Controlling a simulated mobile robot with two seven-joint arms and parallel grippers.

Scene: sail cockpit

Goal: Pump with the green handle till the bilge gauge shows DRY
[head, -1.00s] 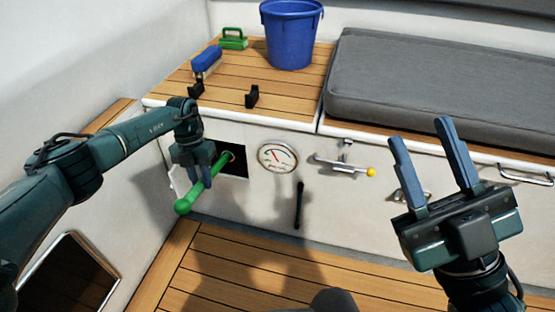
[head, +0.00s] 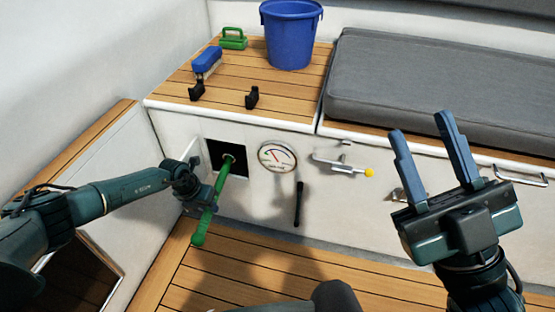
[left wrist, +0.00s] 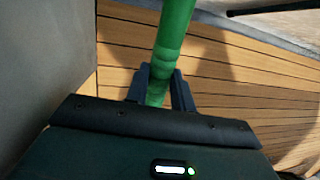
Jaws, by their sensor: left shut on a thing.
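The green handle (head: 210,208) sticks out of a dark square opening (head: 221,157) in the white locker front and slants down to the left. My left gripper (head: 205,194) is shut on the green handle about midway along it. In the left wrist view the handle (left wrist: 171,50) runs between my two fingers (left wrist: 160,88). The round bilge gauge (head: 277,157) is right of the opening. Its needle points to the upper left, and its lettering is too small to read. My right gripper (head: 432,150) is open and empty at the right.
A yellow-tipped lever (head: 345,164) and a black bar (head: 298,204) are on the locker front. Floor planks (head: 240,260) are clear.

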